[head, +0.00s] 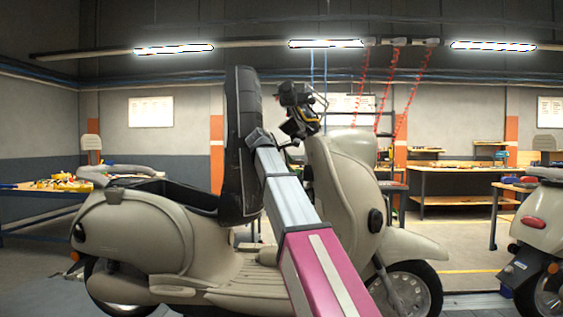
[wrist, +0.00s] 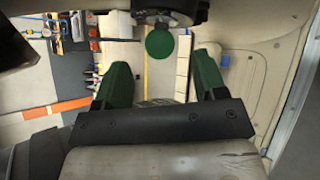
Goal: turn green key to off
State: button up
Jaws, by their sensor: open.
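A round green key head (wrist: 160,43) shows in the wrist view, below a dark round lock housing (wrist: 165,14) at the top. My gripper (wrist: 162,64) has two dark green fingers spread apart, with nothing between them. The key head lies between and just beyond the fingertips in the picture, apart from both. In the head view, the beige scooter (head: 345,180) stands behind my grey and pink arm. The arm reaches up toward its handlebar area (head: 300,105). I cannot make out the key there, nor my fingers clearly.
A beige scooter panel (wrist: 275,65) is close to the right finger. A tall black seat (head: 240,145) stands upright left of my arm. Another scooter (head: 540,225) is at the right edge. Workbenches (head: 455,180) stand behind.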

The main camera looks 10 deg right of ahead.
aim_at(300, 172)
jog(key=shift+x, duration=1.6)
